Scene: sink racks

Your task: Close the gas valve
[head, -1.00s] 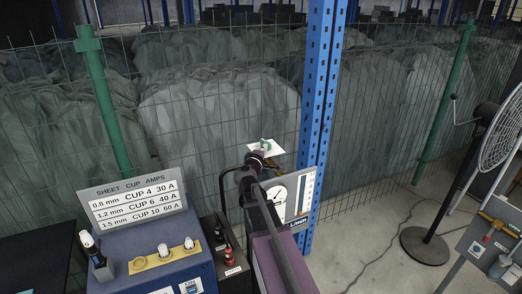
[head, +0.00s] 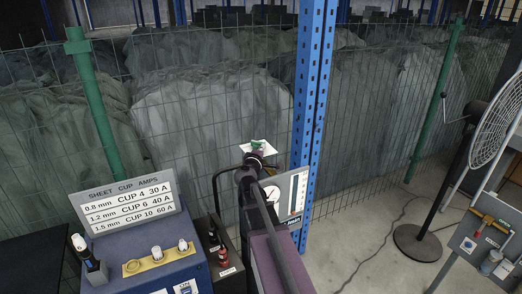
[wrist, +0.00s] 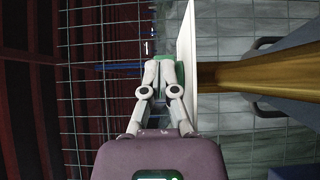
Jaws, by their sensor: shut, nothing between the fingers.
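A green part on a white plate (head: 265,151) stands behind the end of my arm in the head view. In the wrist view the white plate (wrist: 188,55) is seen nearly edge-on. My gripper (wrist: 165,66) is shut and empty, its fingertips overlapping the green part (wrist: 149,75); I cannot tell whether they touch. A brass-coloured bar (wrist: 240,76) runs right from the plate. A yellow lever-like fitting (head: 489,219) is on a grey panel at the right of the head view. I cannot tell for sure which is the gas valve.
A blue post (head: 312,110) and a panel with a gauge (head: 292,197) stand close right of my arm. A blue machine with knobs (head: 160,268) is at left. Wire mesh fencing (head: 390,100) crosses behind.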

